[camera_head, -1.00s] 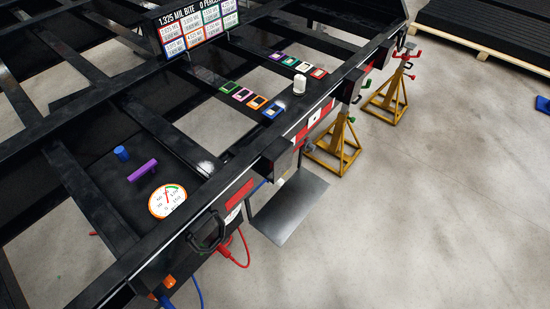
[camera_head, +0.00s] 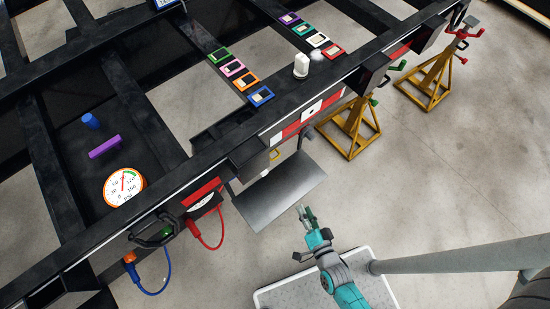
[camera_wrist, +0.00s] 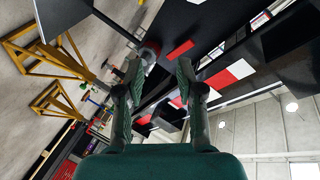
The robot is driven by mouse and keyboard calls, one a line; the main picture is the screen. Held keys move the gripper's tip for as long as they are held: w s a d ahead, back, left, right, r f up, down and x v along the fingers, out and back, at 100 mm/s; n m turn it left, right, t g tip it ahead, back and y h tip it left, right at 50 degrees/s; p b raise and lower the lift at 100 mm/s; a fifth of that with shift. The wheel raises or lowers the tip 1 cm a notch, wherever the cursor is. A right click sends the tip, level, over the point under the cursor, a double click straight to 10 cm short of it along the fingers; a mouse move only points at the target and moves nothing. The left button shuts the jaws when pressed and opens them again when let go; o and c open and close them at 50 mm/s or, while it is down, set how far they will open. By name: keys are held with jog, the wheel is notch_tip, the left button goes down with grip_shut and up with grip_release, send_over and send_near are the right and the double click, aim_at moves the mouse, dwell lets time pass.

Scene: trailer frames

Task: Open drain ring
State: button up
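My gripper (camera_head: 305,213) is at the lower middle of the head view, in front of the trailer frame (camera_head: 200,165) and apart from it. In the wrist view my gripper (camera_wrist: 160,75) shows its two fingers spread wide, with nothing between them. A dark round part with a reddish rim (camera_wrist: 149,50) shows just beyond the left fingertip. I cannot tell whether it is the drain ring. No drain ring can be made out clearly in the head view. A black loop handle (camera_head: 153,231) sits on the frame's front edge at left.
A flat grey plate (camera_head: 280,190) hangs below the frame, close beyond my gripper. A red hose (camera_head: 222,230) and a blue hose (camera_head: 160,289) hang at left. Yellow stands (camera_head: 352,125) are at right. A gauge (camera_head: 124,187) lies on the frame.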

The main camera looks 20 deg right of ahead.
aim_at(275, 158)
jog(key=shift+w+a+f+m+h, duration=0.15)
jog(key=shift+w+f+m, duration=1.45)
jog(key=shift+w, duration=3)
jog(key=shift+w+f+m+h, duration=0.25)
jog(key=shift+w+f+m, duration=0.55)
jog(key=shift+w+f, duration=2.7)
jog(key=shift+w+a+f+m+h, duration=0.15)
jog(key=shift+w+f+m, duration=0.85)
jog(key=shift+w, duration=4.7)
jog(key=shift+r, duration=0.2)
